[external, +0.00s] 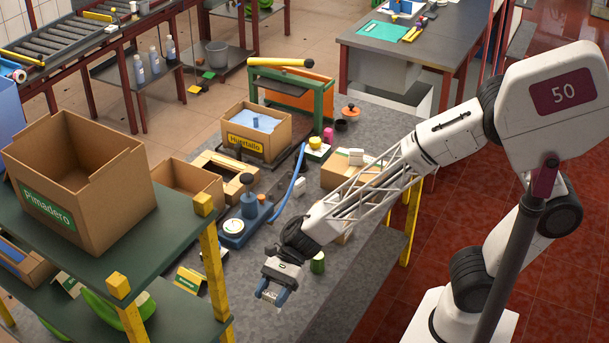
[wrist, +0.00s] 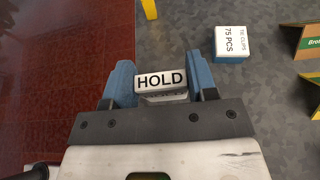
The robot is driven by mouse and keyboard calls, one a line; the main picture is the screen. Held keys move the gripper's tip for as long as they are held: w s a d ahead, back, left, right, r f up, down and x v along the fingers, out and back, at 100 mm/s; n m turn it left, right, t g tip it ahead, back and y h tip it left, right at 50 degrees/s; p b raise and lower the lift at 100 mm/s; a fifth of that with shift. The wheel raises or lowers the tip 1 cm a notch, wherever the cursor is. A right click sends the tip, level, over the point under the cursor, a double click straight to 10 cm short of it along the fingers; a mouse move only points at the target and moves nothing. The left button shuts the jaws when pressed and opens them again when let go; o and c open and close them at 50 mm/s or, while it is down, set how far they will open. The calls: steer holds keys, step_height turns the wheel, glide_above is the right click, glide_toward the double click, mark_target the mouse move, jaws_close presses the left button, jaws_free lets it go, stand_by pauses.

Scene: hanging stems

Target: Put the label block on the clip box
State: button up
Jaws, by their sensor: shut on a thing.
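The label block (wrist: 160,80) is a small white block with HOLD in black letters. My gripper (wrist: 161,84) has its two blue fingers shut on it, one at each side. In the external view my gripper (external: 273,294) hangs low over the near part of the grey table, pointing down, with a pale piece between its fingers. The clip box (wrist: 231,43), white on top with TIE CLIPS 75 PCS and blue on its side, sits on the grey surface in the wrist view. It is ahead and to the right of the block, apart from it. I cannot pick it out surely in the external view.
Green-and-brown folded signs (wrist: 308,40) stand right of the clip box. A green shelf (external: 165,225) with yellow posts and a large carton (external: 80,180) stands left of my gripper. A blue device (external: 243,220) is on the table behind it. Grey surface around the clip box is clear.

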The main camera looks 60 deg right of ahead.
steer(key=shift+w+a+f, duration=0.25)
steer(key=shift+w+a, duration=1.45)
steer(key=shift+w, duration=0.35)
steer(key=shift+w+a+f, duration=0.25)
steer(key=shift+w+a, duration=1.4)
steer(key=shift+w, duration=0.4)
steer(key=shift+w+a+f, duration=0.25)
steer(key=shift+w+a, duration=1.45)
steer(key=shift+w, duration=0.35)
steer(key=shift+f, duration=1.75)
steer(key=o, duration=0.9)
steer(key=shift+f, duration=0.15)
steer(key=shift+r, duration=0.2)
steer(key=v, duration=1.2)
steer(key=shift+f, duration=0.1)
